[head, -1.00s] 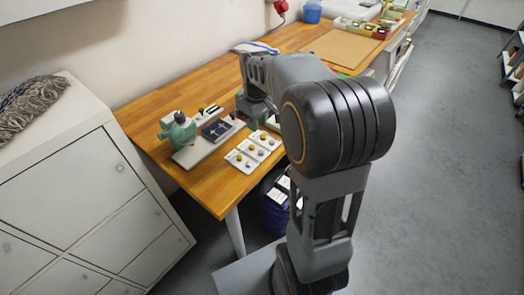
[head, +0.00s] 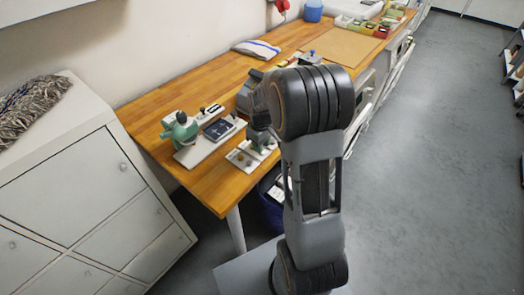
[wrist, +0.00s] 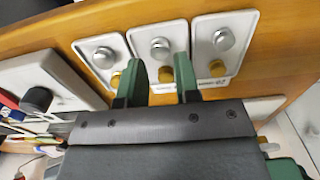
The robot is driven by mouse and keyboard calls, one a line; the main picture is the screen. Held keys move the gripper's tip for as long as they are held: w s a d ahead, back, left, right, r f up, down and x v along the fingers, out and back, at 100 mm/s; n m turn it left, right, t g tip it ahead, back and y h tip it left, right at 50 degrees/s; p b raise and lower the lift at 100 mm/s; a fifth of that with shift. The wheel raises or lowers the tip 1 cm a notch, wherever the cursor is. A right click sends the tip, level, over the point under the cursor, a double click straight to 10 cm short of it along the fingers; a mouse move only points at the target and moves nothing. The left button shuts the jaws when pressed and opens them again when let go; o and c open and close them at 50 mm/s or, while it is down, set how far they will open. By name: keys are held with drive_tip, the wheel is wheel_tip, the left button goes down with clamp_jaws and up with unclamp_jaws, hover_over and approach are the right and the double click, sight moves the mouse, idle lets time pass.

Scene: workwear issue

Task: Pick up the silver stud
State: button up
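Three small white trays sit side by side on the wooden bench, and the wrist view shows a domed silver stud in each: left (wrist: 103,56), middle (wrist: 159,48) and right (wrist: 223,39). Each tray also holds a gold stud, such as the middle one (wrist: 163,76), nearer to me. My gripper (wrist: 159,62) is open, its two green fingers apart over the middle tray (wrist: 139,35). The fingertips point towards the middle silver stud, and nothing is held between them. I cannot tell their exact height. In the head view my gripper (head: 262,148) partly hides the trays (head: 241,160).
A green-and-white device (head: 181,130) and a dark blue pad (head: 218,129) stand left of the trays. A folded cloth (head: 256,49) and a brown board (head: 341,46) lie farther back. The bench's front edge is close to the trays.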

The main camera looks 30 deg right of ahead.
drive_tip(key=shift+f, duration=1.35)
clamp_jaws()
drive_tip(key=shift+r, duration=0.1)
